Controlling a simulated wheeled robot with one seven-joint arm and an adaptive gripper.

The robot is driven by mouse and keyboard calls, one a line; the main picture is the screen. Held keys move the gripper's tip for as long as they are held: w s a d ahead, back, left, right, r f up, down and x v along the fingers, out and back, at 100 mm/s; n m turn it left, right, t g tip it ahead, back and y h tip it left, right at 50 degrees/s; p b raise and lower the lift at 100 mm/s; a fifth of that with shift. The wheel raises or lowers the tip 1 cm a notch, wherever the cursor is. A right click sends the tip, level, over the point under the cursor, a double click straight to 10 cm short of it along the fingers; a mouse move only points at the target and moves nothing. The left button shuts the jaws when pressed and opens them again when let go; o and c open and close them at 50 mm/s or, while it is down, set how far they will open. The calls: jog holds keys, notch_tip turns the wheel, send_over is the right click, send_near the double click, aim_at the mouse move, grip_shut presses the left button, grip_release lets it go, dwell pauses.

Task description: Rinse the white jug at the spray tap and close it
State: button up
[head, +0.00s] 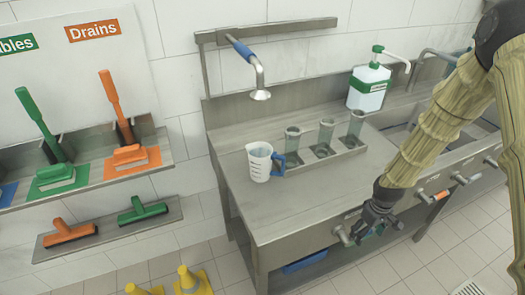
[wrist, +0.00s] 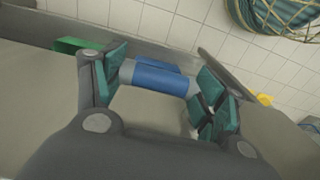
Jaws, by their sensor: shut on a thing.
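The white jug (head: 259,162) stands upright on the steel counter, its blue handle to the right. The spray tap (head: 260,92) hangs above it from a blue-gripped arm; I can make out no water stream. My gripper (head: 365,229) is low at the counter's front edge, apart from the jug, beside a round fitting (head: 342,236) on the front panel. In the wrist view, its teal-padded fingers (wrist: 160,82) are shut on a blue lever (wrist: 160,78) with grey ends. The lever is mostly hidden in the head view.
Several clear cylinders (head: 326,133) stand in a recessed tray right of the jug. A white bottle with a green pump (head: 369,85) stands behind them. An orange lever (head: 440,196) is farther right on the front panel.

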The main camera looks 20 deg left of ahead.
jog(key=shift+f+g+y, duration=0.6)
jog(key=shift+f+y, duration=0.2)
jog(key=shift+f, duration=0.1)
jog(key=shift+f+g+y, duration=0.3)
jog(key=shift+g+y, duration=0.1)
jog(key=shift+y, duration=0.1)
jog(key=shift+b, duration=0.3)
jog(key=shift+f+y+b, duration=0.25)
jog(key=shift+y+b, duration=0.05)
jog(key=shift+w+g, duration=0.1)
jog(key=shift+g, duration=0.2)
jog(key=shift+r, duration=0.1)
dwell(5.6)
